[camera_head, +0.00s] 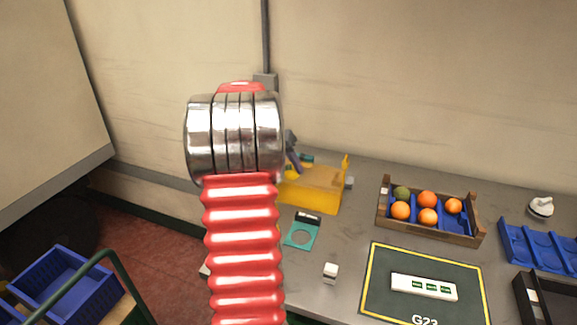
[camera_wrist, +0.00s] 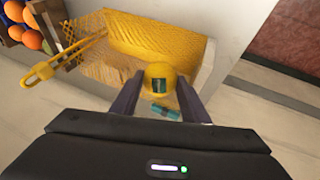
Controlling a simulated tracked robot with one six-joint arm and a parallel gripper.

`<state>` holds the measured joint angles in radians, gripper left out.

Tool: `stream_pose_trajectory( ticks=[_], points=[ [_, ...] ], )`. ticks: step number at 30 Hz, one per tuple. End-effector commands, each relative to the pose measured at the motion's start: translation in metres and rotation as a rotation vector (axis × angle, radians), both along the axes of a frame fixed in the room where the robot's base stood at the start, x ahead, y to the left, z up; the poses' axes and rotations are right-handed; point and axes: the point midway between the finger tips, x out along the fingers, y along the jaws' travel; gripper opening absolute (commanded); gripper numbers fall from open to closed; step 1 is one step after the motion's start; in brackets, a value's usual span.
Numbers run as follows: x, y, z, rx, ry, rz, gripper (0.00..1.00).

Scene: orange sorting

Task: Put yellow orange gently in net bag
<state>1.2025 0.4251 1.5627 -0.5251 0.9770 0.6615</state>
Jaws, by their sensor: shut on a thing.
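In the wrist view, my gripper (camera_wrist: 159,82) is shut on the yellow orange (camera_wrist: 158,70), a round yellow fruit with a dark greenish square mark on it. The orange is between the fingertips, in front of the near side of the yellow net bag (camera_wrist: 150,36). I cannot tell whether it is over the bag's opening or beside it. In the head view the net bag (camera_head: 316,192) stands on the table, partly hidden by my arm. Only a dark part of my gripper (camera_head: 292,152) shows there, above the bag; the orange is hidden.
A wooden crate (camera_head: 432,233) with several oranges and a greenish fruit stands right of the bag. A blue divided tray (camera_head: 538,245) is further right. A teal piece (camera_head: 301,235) and a small white block (camera_head: 331,271) lie in front. A dark mat (camera_head: 385,290) holds a white label strip (camera_head: 423,288).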

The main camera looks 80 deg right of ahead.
Motion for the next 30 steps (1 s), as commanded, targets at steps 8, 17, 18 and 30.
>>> stream_pose_trajectory(
  ticks=[8, 17, 18, 30],
  points=[
    [0.0, 0.0, -0.006, 0.0, 0.0, 0.0, 0.18],
    [0.0, 0.0, -0.012, 0.001, 0.001, 0.0, 0.18],
    [0.0, 0.0, -0.013, 0.001, 0.001, 0.0, 0.18],
    [0.0, 0.0, -0.019, 0.0, 0.0, 0.0, 0.18]
  ],
)
